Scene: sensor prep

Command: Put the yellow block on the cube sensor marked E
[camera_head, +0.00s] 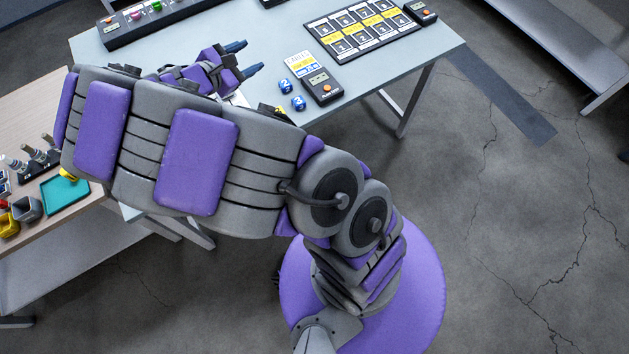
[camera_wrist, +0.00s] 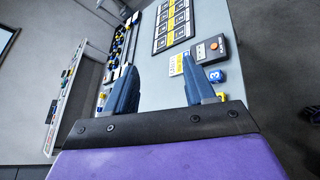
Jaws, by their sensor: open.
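My gripper (camera_head: 244,58) is open over the light grey table, its two blue fingers apart. In the wrist view my gripper (camera_wrist: 160,64) has nothing between its fingertips. I cannot make out a cube sensor marked E in either view. A small yellow piece (camera_head: 68,175) shows at the teal tray on the wooden table at left; I cannot tell whether it is the yellow block. My arm hides part of the grey table and the wooden table's edge.
Two blue numbered cubes (camera_head: 286,86) lie right of my gripper, beside a black box with an orange button (camera_head: 322,86). A black-framed numbered board (camera_head: 362,27) lies behind them. A long black panel with coloured knobs (camera_head: 150,16) is at back left. Bare tabletop (camera_head: 275,35) lies between.

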